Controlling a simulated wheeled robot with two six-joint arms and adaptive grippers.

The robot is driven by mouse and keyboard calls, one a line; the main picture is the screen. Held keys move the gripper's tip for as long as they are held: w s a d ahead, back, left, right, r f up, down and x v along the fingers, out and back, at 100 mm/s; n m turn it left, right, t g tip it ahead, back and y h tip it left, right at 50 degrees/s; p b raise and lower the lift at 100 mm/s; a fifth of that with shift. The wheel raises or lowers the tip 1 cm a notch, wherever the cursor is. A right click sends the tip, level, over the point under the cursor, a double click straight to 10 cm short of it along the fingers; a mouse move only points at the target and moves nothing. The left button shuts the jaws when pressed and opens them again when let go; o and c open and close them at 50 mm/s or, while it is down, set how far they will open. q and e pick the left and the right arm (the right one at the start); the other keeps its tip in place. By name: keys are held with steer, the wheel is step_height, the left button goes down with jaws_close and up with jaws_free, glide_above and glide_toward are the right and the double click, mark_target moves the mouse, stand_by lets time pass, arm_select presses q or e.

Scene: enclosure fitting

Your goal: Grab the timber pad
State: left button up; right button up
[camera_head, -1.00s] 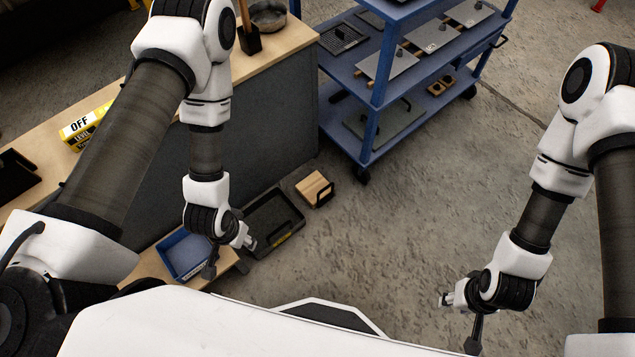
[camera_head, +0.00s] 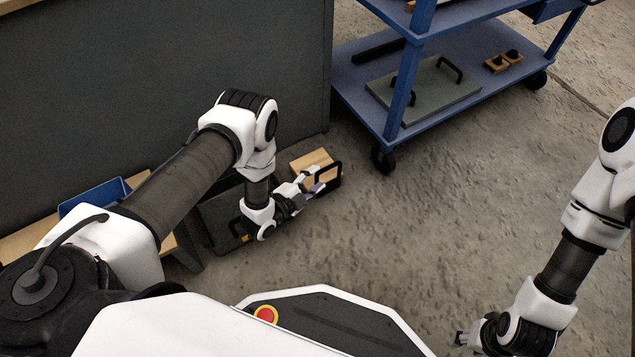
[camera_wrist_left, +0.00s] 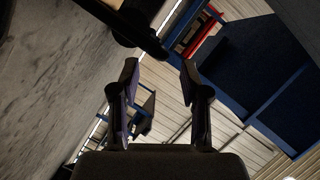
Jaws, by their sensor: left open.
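A blue bin (camera_head: 95,194) sits on a low wooden shelf. A blue trolley (camera_head: 395,137) stands behind and right of the pad. Floor to the right is clear.

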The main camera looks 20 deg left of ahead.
mark_target(326, 170)
arm_select(q)
steer(key=b+x, duration=0.4)
steer(key=x, duration=0.2)
steer(key=shift+w+d+f+b, duration=0.15)
steer(key=shift+w+f+b, duration=0.1)
steer(key=shift+b, duration=0.1)
steer(key=shift+w+d+r, duration=0.1)
steer(key=shift+w+r, duration=0.05)
steer(key=shift+w, duration=0.1)
steer(key=shift+r, duration=0.1)
jaws_close()
